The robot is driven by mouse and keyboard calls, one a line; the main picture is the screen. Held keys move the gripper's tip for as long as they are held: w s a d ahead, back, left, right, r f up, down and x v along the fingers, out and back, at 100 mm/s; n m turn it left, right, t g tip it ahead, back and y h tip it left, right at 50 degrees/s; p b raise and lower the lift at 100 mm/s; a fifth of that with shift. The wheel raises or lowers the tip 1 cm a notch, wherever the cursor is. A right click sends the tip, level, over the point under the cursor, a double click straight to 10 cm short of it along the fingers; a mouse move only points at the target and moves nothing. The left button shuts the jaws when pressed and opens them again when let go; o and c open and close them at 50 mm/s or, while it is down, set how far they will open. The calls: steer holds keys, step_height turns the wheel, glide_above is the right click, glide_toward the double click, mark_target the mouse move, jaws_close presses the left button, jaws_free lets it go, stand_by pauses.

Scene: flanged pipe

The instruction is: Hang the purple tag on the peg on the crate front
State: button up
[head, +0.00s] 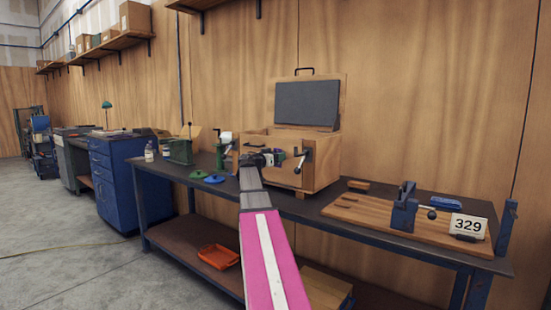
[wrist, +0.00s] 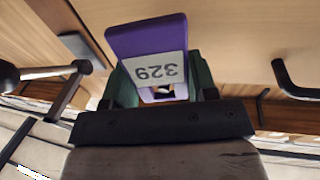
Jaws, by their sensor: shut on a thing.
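In the wrist view the purple tag (wrist: 146,38) is held between the green fingers of my gripper (wrist: 160,92). Its grey label reads 329, upside down in this view. In the head view my gripper (head: 270,158) is in front of the wooden crate (head: 318,176), whose lid stands open; the tag is too small or hidden there. In the wrist view a dark bent rod (wrist: 292,82) sticks out from a wooden surface to the right of the tag, apart from it. I cannot tell whether it is the peg.
A lever with a round knob (wrist: 8,76) is left of my gripper in the wrist view. The workbench (head: 350,219) also holds a green device (head: 181,151), green and blue discs, and a wooden board with a blue clamp (head: 405,209) and a 329 sign (head: 468,226).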

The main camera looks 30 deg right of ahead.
steer(key=shift+w+d+f, duration=0.1)
steer(key=shift+w+d, duration=0.1)
steer(key=shift+d, duration=0.3)
steer(key=shift+w+d+f, duration=0.1)
steer(key=shift+w+d, duration=0.1)
steer(key=shift+d, duration=0.25)
stand_by(0.3)
steer(key=o, duration=1)
steer(key=shift+f, duration=0.2)
steer(key=shift+s+a+f, duration=0.1)
steer(key=shift+a+f, duration=0.15)
steer(key=shift+f, duration=0.45)
steer(key=shift+s+a+f, duration=0.1)
steer(key=shift+a+f, duration=0.15)
steer(key=shift+f, duration=0.4)
